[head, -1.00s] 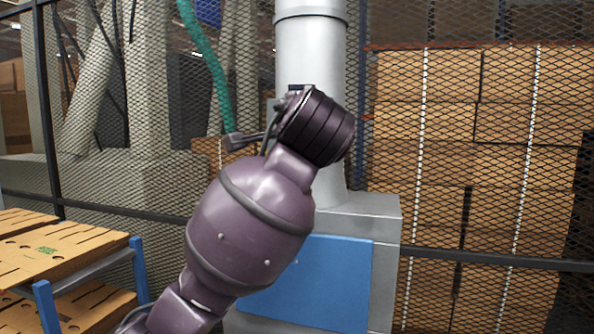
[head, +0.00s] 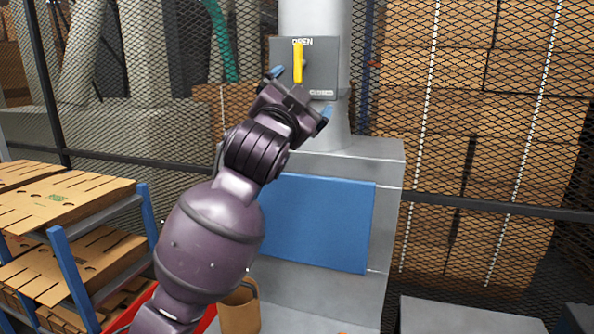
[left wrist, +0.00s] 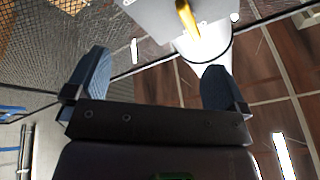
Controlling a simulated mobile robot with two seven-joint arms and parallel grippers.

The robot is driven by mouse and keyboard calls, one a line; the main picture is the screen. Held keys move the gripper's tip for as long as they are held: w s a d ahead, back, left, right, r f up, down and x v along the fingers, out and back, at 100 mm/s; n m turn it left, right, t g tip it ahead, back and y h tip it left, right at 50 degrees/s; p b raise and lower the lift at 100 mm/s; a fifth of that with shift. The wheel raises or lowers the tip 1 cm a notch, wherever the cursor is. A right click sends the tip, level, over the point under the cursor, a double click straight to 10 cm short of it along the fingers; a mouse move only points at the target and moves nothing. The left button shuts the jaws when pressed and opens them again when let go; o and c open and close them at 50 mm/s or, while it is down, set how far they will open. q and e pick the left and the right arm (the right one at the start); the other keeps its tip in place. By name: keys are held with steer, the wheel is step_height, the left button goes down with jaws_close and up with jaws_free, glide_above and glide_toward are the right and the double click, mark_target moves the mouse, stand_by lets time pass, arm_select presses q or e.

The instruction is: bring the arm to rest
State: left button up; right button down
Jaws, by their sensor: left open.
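My left arm reaches up through the middle of the head view. Its gripper (head: 301,92) is open and empty, with blue fingertips spread apart. It stands in front of a grey switch box (head: 320,70) on a pale pillar. A yellow lever (head: 298,62) on the box stands upright, its top at the word OPEN, with CLOSED at lower right. In the left wrist view the open fingers (left wrist: 157,65) have nothing between them. The yellow lever (left wrist: 187,18) shows beyond them, apart from both. My right gripper is in neither view.
A grey cabinet with a blue panel (head: 318,222) stands below the box. A blue-framed rack (head: 68,268) holding slotted brown boards is at left. Mesh fencing and stacked cartons (head: 480,150) fill the right. A brown bin (head: 239,312) stands low by my arm.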

arm_select(q)
steer(key=s+a+f+n+g+y, duration=0.1)
steer(key=s+a+f+n+y, duration=0.15)
steer(key=a+f, duration=0.65)
steer(key=s+a+f+n+y, duration=0.1)
steer(key=a+f+n, duration=0.2)
steer(key=f, duration=1.2)
steer(key=s+a+f+n+g+y, duration=0.1)
steer(key=s+a+f+n, duration=0.15)
steer(key=a+f, duration=0.7)
steer(key=s+a+f+n+g+y, duration=0.1)
steer(key=s+a+f+g+y, duration=0.1)
steer(key=s+f, duration=1)
steer(key=s+a+f+n+g+y, duration=0.2)
steer(key=s+a+f+g, duration=0.2)
steer(key=s+f, duration=0.9)
step_height(320, 180, down, 4)
steer(key=shift+s+a+r+n+g, duration=0.15)
steer(key=shift+a+r+n+g, duration=0.1)
steer(key=shift+a+n+g, duration=0.05)
